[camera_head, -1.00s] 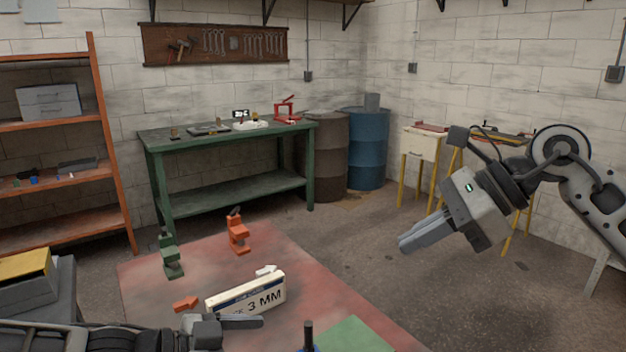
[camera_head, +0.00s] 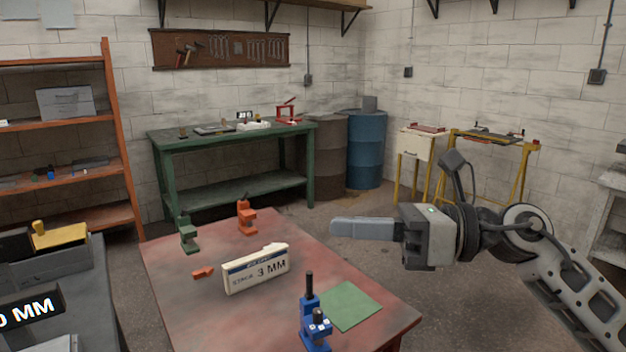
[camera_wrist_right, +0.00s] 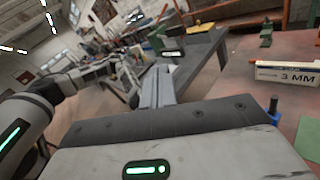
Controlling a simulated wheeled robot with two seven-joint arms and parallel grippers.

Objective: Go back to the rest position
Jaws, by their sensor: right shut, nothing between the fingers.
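My right gripper (camera_head: 335,227) is shut and empty. It is held level in the air right of the red table, with its fingers pointing left in the head view. In the right wrist view its fingers (camera_wrist_right: 157,72) lie side by side, with nothing between them. My left gripper does not show in the head view. Grey arm parts show at the left of the right wrist view, but I cannot make out a gripper there.
The red table (camera_head: 210,308) carries a white 3 MM block (camera_head: 256,268), a blue fixture (camera_head: 314,322), a green mat (camera_head: 349,305), and orange (camera_head: 246,217) and green (camera_head: 188,234) fixtures. A grey bench (camera_head: 92,320) stands left. Floor behind my right gripper is clear.

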